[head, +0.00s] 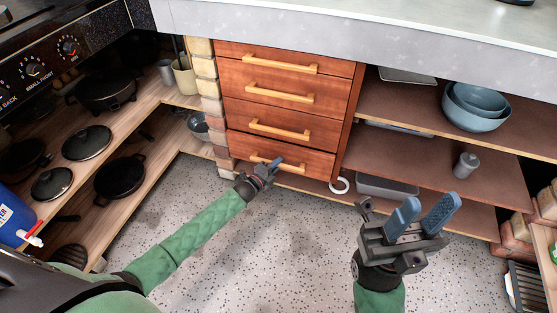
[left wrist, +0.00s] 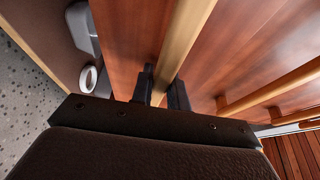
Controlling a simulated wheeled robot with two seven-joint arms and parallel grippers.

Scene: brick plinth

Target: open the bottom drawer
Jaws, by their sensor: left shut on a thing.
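The bottom drawer (head: 315,164) is the lowest of a stack of red-brown wooden drawers in the head view. I see no clear gap around its front. Its light wooden bar handle (head: 292,167) is partly hidden by my left gripper (head: 268,168), which is shut on it left of its middle. In the left wrist view the handle (left wrist: 187,38) runs between the two dark fingers of the left gripper (left wrist: 161,88), in front of the drawer front (left wrist: 130,40). My right gripper (head: 430,205) is open and empty, above the floor to the right of the drawers.
Open shelves (head: 430,160) right of the drawers hold blue bowls (head: 475,107), a grey shaker (head: 465,165) and trays. A white ring (head: 339,185) is beside the drawer stack. Pans stand on low shelves at left. The speckled floor (head: 265,235) in front is clear.

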